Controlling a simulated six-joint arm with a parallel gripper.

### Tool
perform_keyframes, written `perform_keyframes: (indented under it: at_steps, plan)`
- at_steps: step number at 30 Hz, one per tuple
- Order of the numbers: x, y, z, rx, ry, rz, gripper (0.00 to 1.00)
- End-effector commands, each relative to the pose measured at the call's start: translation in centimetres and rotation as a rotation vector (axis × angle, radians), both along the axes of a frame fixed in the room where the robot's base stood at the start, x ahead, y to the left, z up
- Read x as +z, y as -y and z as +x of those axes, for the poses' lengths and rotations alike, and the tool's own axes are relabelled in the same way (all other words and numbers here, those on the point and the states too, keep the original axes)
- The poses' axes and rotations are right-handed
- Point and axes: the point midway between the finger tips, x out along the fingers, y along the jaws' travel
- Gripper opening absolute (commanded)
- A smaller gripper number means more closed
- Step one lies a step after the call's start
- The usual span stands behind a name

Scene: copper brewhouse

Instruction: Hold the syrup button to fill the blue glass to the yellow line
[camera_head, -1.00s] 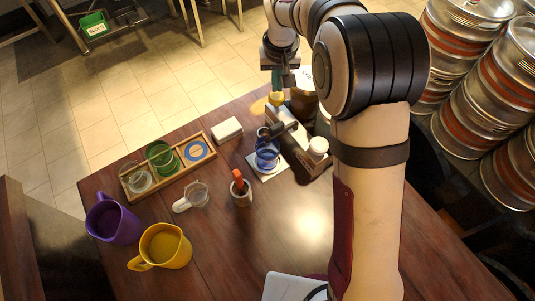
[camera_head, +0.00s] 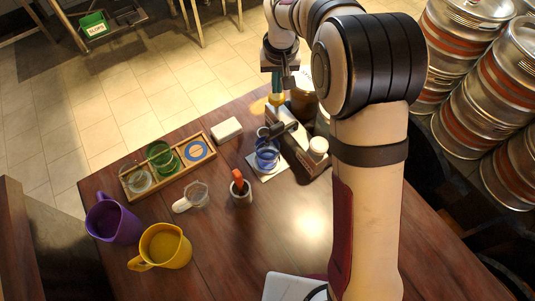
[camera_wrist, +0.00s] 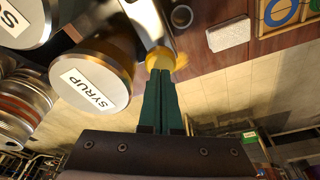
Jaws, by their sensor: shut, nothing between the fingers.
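The blue glass (camera_head: 267,160) stands on a white square pad under the dark spout of the dispenser (camera_head: 291,133). The level inside and a yellow line are too small to make out. My gripper (camera_head: 277,90) is shut and empty, pointing down at the dispenser's far end. A yellow button (camera_head: 277,99) is right below its fingertips. In the wrist view, the green fingertips (camera_wrist: 161,72) overlap the yellow button (camera_wrist: 155,57); I cannot tell how far it is pressed. A tin labelled SYRUP (camera_wrist: 90,82) stands beside it.
A wooden tray (camera_head: 132,193) holds a clear glass, a green glass and a blue ring. A white block (camera_head: 227,129), a small clear jug (camera_head: 197,195), a pot with an orange-handled tool (camera_head: 241,192), a purple mug (camera_head: 112,219) and a yellow mug (camera_head: 165,247) stand on the table.

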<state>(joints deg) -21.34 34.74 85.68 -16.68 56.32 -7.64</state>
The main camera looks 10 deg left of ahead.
Motion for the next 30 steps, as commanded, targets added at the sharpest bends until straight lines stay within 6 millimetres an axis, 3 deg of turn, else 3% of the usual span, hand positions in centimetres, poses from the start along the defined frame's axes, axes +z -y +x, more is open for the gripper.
perform_keyframes:
  at_steps: [18, 30]
  plan:
    - [-2.2, 0.0, 0.0, 0.000, -0.001, 0.000, 0.00]
    - [-2.2, 0.0, 0.0, 0.000, -0.001, 0.000, 0.00]
